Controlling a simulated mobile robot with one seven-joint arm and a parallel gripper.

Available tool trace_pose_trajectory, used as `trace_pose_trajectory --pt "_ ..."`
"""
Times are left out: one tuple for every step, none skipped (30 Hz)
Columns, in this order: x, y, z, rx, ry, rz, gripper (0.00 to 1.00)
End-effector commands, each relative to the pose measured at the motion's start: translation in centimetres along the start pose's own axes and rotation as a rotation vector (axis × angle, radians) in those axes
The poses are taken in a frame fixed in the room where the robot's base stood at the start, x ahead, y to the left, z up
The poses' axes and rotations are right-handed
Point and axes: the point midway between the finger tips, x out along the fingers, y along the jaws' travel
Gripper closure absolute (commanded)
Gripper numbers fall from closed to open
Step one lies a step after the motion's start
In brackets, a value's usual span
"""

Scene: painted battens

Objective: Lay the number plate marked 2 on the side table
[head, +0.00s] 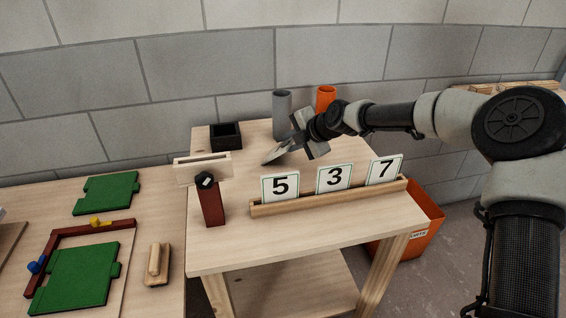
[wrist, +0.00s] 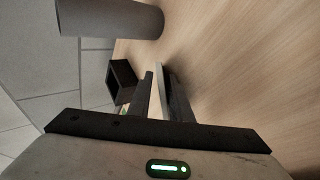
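My gripper (head: 283,149) is low over the back of a light wooden table with a lower shelf (head: 222,254). It is shut on a thin pale plate (head: 274,156), which is tilted. In the wrist view the plate (wrist: 162,82) shows nearly edge-on between the dark fingers (wrist: 160,95). Its number cannot be read, and I cannot tell whether it touches the table. White plates marked 5 (head: 280,187), 3 (head: 334,178) and 7 (head: 384,169) stand in a wooden rack (head: 330,199) in front. No readable 2 shows.
A grey cylinder (head: 282,114) and an orange one (head: 326,98) stand behind my gripper. A black open box (head: 226,136) is at the back left, a red post with a pale head (head: 212,205) at the left. Another bench with green boards (head: 76,278) adjoins. Clear tabletop lies before the rack.

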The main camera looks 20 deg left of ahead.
Motion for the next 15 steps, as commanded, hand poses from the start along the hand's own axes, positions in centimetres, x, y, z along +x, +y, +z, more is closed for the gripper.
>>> trace_pose_trajectory --pt "-0.8 0.1 0.1 0.0 -0.003 0.0 0.82" --pt "-1.2 0.1 0.1 0.0 -0.003 0.0 0.82" --pt "-1.7 0.1 0.1 0.0 -0.002 0.0 0.82" --pt "-2.0 0.1 0.1 0.0 -0.002 0.0 0.82" --pt "-2.4 0.1 0.1 0.0 -0.003 0.0 0.82" --pt "-2.9 0.1 0.1 -0.001 -0.002 0.0 0.82" --pt "-3.3 0.1 0.1 -0.001 -0.002 0.0 0.82" --pt "-3.6 0.1 0.1 -0.001 -0.003 0.0 0.82" --pt "-4.1 0.1 0.1 -0.001 -0.002 -0.001 0.82" --pt "-4.5 0.1 0.1 0.0 -0.002 -0.001 0.82" --pt "-4.9 0.1 0.1 0.001 -0.002 0.0 0.82" --pt "-5.3 0.1 0.1 0.0 -0.001 0.0 0.82" --pt "-5.6 0.1 0.1 0.0 -0.001 0.0 0.82" --pt "-5.8 0.1 0.1 0.0 -0.002 0.0 0.82" --pt "-6.1 0.1 0.1 -0.001 -0.002 0.0 0.82"
